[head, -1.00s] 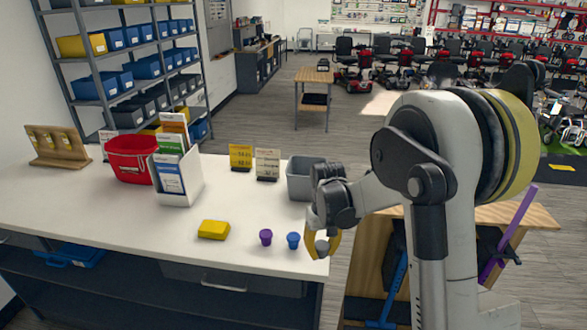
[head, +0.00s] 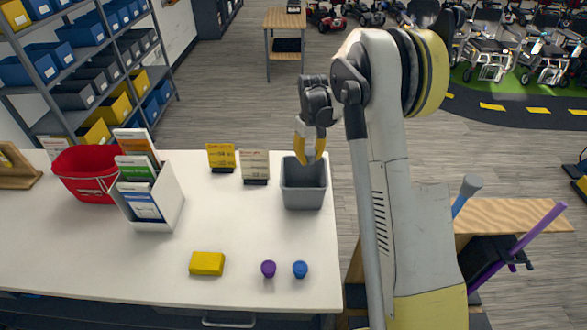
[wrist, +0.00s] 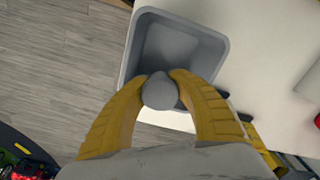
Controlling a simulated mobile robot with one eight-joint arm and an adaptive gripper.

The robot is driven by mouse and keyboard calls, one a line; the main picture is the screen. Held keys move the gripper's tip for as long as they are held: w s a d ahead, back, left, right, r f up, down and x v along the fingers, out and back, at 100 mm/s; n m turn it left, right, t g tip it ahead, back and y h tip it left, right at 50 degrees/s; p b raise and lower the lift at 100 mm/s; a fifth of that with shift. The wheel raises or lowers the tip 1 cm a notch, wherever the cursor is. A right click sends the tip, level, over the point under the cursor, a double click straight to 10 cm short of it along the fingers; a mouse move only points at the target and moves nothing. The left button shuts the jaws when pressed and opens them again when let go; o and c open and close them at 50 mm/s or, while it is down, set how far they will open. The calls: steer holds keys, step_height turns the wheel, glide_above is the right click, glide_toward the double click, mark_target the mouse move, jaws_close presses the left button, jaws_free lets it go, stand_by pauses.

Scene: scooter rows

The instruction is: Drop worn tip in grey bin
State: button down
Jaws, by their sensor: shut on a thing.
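My gripper (head: 310,154) has yellow fingers pointing down over the grey bin (head: 303,198) at the right end of the white counter. In the wrist view my gripper (wrist: 160,88) is shut on a round grey tip, the worn tip (wrist: 160,92). The tip is hidden in the head view. In the wrist view it appears over the near rim of the grey bin (wrist: 222,58), whose visible inside looks empty. A purple tip (head: 268,269) and a blue tip (head: 300,269) stand on the counter near its front edge.
A yellow block (head: 207,263) lies left of the purple tip. Two small signs, yellow (head: 221,157) and cream (head: 255,166), stand left of the bin. A white leaflet holder (head: 160,207) and a red basket (head: 84,174) stand farther left. The counter's right edge is close to the bin.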

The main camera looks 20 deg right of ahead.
steer(key=shift+w, duration=0.15)
steer(key=shift+f, duration=0.2)
steer(key=f+b, duration=0.2)
steer(key=f, duration=0.3)
steer(key=shift+s+f+b, duration=0.2)
steer(key=shift+b, duration=0.2)
steer(key=c, duration=1.1)
jaws_free()
steer(key=shift+o, duration=0.2)
step_height(320, 180, up, 12)
steer(key=shift+r, duration=0.1)
